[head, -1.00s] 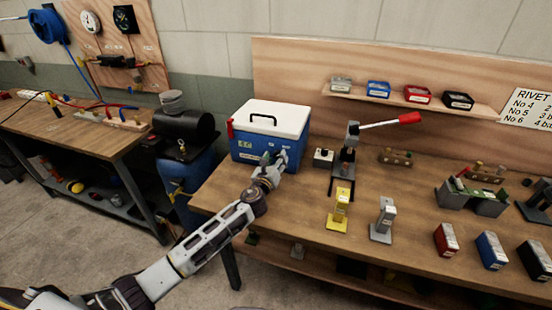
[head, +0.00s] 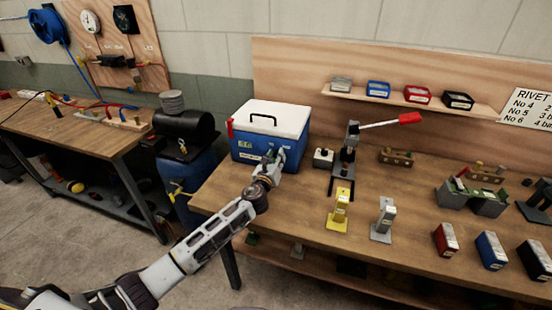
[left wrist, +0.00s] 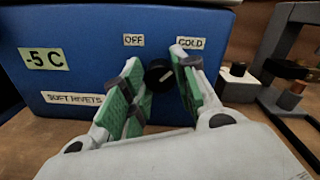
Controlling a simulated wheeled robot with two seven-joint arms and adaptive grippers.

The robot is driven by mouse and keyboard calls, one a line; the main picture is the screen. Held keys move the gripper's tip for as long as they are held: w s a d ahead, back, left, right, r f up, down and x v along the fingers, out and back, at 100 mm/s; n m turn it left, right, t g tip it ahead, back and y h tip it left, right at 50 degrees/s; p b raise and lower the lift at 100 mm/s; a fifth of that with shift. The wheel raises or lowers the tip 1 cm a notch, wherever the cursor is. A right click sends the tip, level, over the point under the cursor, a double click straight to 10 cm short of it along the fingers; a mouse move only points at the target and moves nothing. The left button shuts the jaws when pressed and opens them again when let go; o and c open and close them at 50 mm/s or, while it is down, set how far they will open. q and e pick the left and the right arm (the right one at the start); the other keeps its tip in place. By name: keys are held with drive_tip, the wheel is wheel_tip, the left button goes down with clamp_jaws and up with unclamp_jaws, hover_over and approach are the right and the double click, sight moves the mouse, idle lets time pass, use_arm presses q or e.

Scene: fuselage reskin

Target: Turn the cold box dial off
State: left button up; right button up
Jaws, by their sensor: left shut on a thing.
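The cold box (head: 250,150) is a blue box with a white lid and a black handle, standing at the left end of the workbench. Its front face also fills the left wrist view (left wrist: 80,75), with "-5 C", "SOFT RIVETS", "OFF" and "COLD" labels. The black dial (left wrist: 158,75) sits below and between the OFF and COLD labels. Its pale mark slants up to the right, toward the COLD side. My left gripper (head: 273,157) is at the box front, its green-padded fingers (left wrist: 160,88) closed on either side of the dial. My right gripper is out of view.
A small box with a black knob (head: 323,158) and a lever press with a red handle (head: 347,160) stand just right of the cold box. Yellow (head: 340,208) and grey (head: 383,218) stands are nearer the front. Bare wood (head: 290,205) lies before the box.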

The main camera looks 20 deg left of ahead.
use_arm(q)
drive_tip(key=shift+n, duration=0.4)
drive_tip(key=n, duration=0.7)
drive_tip(key=shift+a+n+b, duration=0.1)
drive_tip(key=shift+n+b, duration=0.2)
drive_tip(key=shift+n, duration=0.1)
drive_tip(key=n, duration=0.4)
drive_tip(key=shift+f, duration=0.1)
drive_tip(key=n, duration=0.4)
drive_tip(key=shift+n+h, duration=0.3)
drive_tip(key=o, duration=1)
